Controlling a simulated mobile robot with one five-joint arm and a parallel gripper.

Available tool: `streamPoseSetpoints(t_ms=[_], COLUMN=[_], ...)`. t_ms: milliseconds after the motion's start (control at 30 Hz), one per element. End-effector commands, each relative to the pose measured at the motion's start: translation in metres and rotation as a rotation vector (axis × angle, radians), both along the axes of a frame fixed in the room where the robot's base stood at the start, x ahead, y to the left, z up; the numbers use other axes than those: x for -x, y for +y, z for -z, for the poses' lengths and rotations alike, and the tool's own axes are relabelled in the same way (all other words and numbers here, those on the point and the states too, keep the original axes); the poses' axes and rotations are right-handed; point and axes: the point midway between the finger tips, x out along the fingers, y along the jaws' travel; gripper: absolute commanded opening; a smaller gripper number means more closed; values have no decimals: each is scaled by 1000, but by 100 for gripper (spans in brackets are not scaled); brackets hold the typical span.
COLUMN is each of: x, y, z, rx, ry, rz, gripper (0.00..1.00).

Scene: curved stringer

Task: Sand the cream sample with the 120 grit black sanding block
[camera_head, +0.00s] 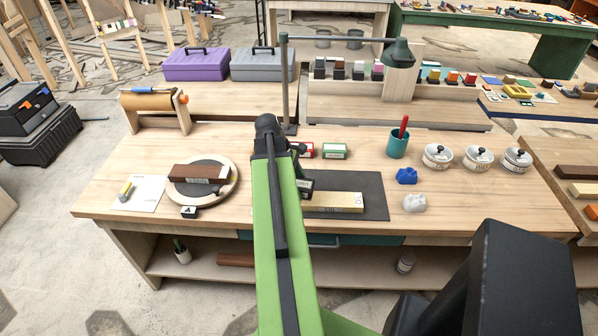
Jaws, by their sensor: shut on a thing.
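The cream sample (338,202) is a pale yellowish slab with a small label, lying flat on the dark grey mat (372,190) in the head view. My gripper (300,170) is at the sample's left end, largely hidden behind my green arm. It is shut on a small black block (306,187) with light marking, which I take to be the sanding block; its grit number is too small to read. The block is at the left end of the sample. Whether it touches the sample's top I cannot tell. My arm hides the left part of the mat and sample.
Red (304,150) and green (335,151) labelled boxes stand behind the mat. Left is a round board (226,190) with a brown block (200,172). A lamp (398,55) overhangs behind.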

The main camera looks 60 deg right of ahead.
Motion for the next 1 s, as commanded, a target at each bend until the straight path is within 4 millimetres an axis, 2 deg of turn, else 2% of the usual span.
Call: streamPoseSetpoints(t_ms=[33,433,1000], x=[0,0,-2], y=[0,0,2], z=[-10,-44,-44], rx=[2,2,3], ry=[6,8,7], rz=[0,1,-5], gripper=[27,27,27])
